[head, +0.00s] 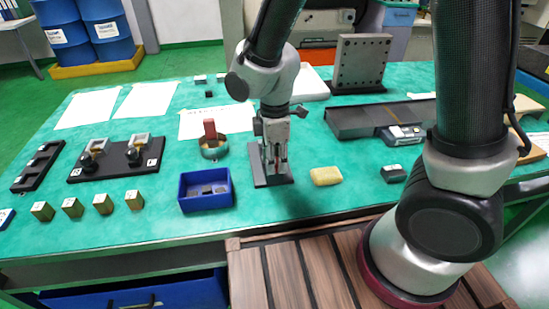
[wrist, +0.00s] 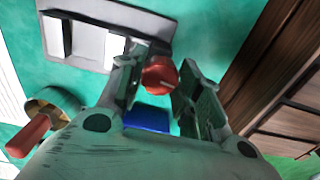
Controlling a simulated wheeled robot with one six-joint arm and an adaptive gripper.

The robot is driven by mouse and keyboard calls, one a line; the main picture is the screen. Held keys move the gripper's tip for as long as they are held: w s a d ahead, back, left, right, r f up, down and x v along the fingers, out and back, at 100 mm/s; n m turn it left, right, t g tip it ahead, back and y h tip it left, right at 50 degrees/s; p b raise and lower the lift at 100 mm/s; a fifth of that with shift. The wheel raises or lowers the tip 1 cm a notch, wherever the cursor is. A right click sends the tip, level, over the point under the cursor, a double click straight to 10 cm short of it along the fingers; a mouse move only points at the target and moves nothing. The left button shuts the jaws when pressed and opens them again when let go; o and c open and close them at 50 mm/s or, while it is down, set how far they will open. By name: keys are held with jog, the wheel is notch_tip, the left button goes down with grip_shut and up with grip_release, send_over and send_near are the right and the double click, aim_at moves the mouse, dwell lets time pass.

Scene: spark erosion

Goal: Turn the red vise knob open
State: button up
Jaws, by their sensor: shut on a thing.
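The red vise knob (wrist: 160,76) shows in the wrist view between the two fingers of my gripper (wrist: 158,88). The fingers are shut on it, one on each side, and a pale line runs across its face. The grey vise (wrist: 105,42), with light blocks on it, lies beside the knob in the wrist view. In the head view my gripper (head: 275,170) points down over the dark vise base (head: 284,181) near the front of the green table. The knob is hidden there behind the fingers.
A blue bin (head: 207,204) and a round holder with a red block (head: 210,138) stand left of the gripper. A yellow block (head: 326,176) lies to the right. A fixture plate (head: 115,160) sits further left. The table front between bin and yellow block is clear.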

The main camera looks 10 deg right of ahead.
jog(key=shift+n, duration=0.9)
jog(key=o, duration=1)
jog(key=shift+o, duration=0.2)
notch_tip(320, 180, up, 12)
